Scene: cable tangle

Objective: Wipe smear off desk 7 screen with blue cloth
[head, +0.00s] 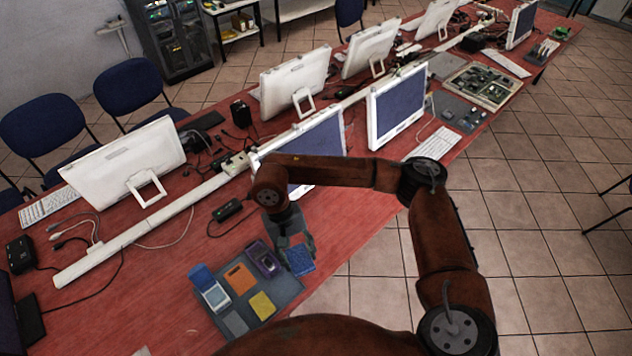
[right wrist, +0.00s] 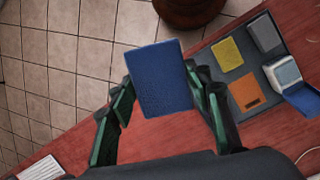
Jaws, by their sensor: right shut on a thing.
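A blue cloth (head: 301,260), a flat rectangle, is held in my right gripper (head: 292,243), above the red desk beside the grey tray. In the right wrist view the cloth (right wrist: 160,78) sits between the two green-padded fingers of the right gripper (right wrist: 162,98), which are shut on it. A screen (head: 325,138) with a dark blue display stands behind my right arm, partly hidden by it. Another such screen (head: 397,106) stands to its right. I cannot make out a desk number or a smear. My left gripper is out of view.
The grey tray (head: 286,292) holds an orange piece (head: 240,279), a yellow piece (head: 262,305), a purple item (head: 264,260) and a blue-and-white device (head: 213,293). A black adapter (head: 228,210) and cables lie on the red desk. A white cable duct (head: 140,237) runs along the desk.

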